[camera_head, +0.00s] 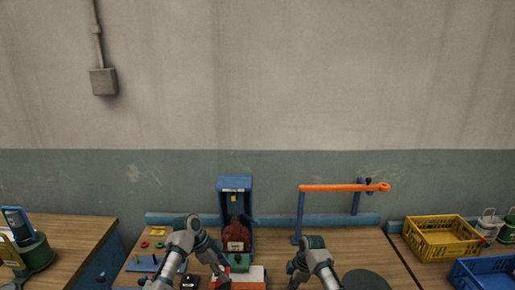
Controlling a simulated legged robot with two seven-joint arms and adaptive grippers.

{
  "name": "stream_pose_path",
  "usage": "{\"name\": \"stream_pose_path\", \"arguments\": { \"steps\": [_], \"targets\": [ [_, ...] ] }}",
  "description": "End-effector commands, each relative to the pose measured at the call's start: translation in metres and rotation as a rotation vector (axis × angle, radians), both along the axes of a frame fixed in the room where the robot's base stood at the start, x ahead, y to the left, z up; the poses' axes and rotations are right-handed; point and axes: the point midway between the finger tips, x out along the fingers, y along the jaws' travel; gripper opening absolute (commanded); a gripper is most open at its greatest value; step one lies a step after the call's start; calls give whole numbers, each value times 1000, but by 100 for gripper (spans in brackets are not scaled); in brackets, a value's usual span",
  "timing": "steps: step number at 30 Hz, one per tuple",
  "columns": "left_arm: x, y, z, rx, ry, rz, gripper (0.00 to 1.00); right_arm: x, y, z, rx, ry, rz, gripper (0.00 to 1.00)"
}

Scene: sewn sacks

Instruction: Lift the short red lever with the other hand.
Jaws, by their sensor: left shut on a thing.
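My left gripper (222,272) is in front of the blue upright housing, beside a red and white block (256,274). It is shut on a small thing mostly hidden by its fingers. A dark red sack (236,238) with a pale label stands in the blue housing (234,184). A green part (240,262) is below the sack. My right gripper (296,272) is to the right of the block, apart from it; its fingers are too small to read. I cannot make out a short red lever for certain.
A long orange bar (340,187) rests on blue posts at the right. A yellow crate (440,240) and blue crate (485,274) are far right. A blue board with pegs (150,262) lies left. A dark round disc (366,280) is at the front right.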

Motion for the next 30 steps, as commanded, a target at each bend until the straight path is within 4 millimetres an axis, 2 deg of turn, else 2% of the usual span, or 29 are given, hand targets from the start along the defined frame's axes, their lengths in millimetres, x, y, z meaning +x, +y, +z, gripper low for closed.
{"name": "stream_pose_path", "arguments": {
  "steps": [2,13,21,30],
  "targets": [
    [4,5,7,0,-18,9,14,0,-2,0,-4,2,-3,0],
    [4,8,8,1,-17,10,14,0,-2,0,-4,2,-3,0],
    [4,21,12,2,-17,11,14,0,-2,0,-4,2,-3,0],
    [4,22,12,3,-15,10,14,0,-2,0,-4,2,-3,0]
  ]
}}
